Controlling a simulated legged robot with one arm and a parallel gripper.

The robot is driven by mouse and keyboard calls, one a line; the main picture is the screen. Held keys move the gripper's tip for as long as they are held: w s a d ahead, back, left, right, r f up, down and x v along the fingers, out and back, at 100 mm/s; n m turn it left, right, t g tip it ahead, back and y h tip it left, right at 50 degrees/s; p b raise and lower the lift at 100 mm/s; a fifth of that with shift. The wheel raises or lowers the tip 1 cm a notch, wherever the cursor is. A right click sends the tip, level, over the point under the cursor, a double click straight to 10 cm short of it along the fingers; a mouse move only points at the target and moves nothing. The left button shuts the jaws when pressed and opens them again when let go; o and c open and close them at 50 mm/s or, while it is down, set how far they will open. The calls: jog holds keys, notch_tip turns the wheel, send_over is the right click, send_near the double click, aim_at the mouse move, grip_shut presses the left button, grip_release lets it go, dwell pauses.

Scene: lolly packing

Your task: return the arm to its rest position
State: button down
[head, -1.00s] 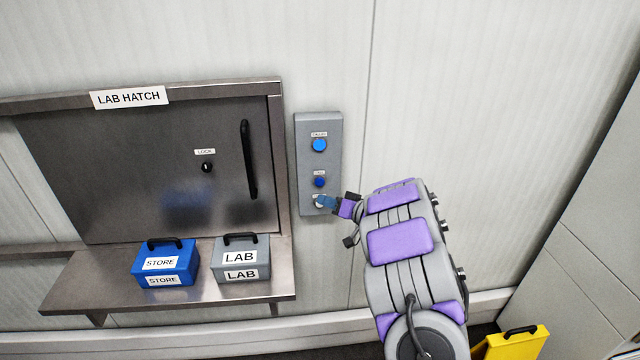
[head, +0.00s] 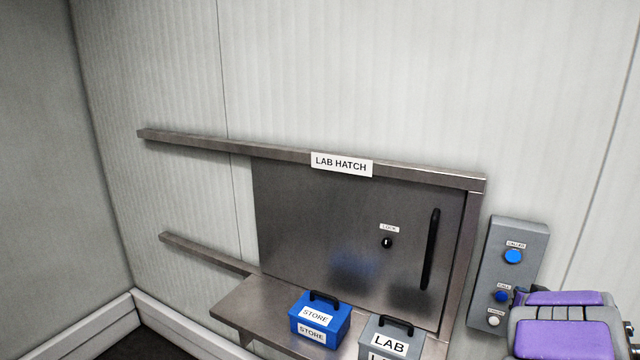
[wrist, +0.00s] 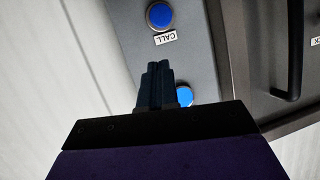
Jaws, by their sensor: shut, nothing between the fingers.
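My arm (head: 565,335) shows purple and grey in the lower right corner of the head view, partly cut off by the frame. My gripper (wrist: 157,68) shows in the wrist view with its dark fingers closed together and nothing between them. The fingers lie in front of the grey button panel (wrist: 186,60) and partly cover a blue round button (wrist: 184,95). Another blue button (wrist: 160,15), labelled CALL, is above them in that view. I cannot tell the gap between the fingertips and the panel. The gripper cannot be made out clearly in the head view.
The steel lab hatch (head: 310,220) is closed, with a black handle (head: 430,250) and a lock. A blue STORE box (head: 339,325) and a grey LAB box (head: 411,333) stand on its shelf (head: 245,305). The wall above and left is clear.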

jog(key=s+a+r+m+g+h, duration=0.1)
jog(key=s+a+r+g+h, duration=0.2)
jog(key=s+a+g, duration=0.5)
jog(key=s+a+f+n+g+y, duration=0.3)
jog(key=s+a, duration=1.2)
jog(key=s, duration=0.1)
jog(key=s+a+f+n+g+y+b, duration=0.1)
jog(key=s+a+f+n+g+y, duration=0.2)
jog(key=s+a, duration=1.3)
jog(key=shift+s+a+f+g+y, duration=0.15)
jog(key=shift+s+f+g+y, duration=0.2)
jog(key=shift+s+g+y, duration=0.35)
jog(key=shift+w, duration=0.15)
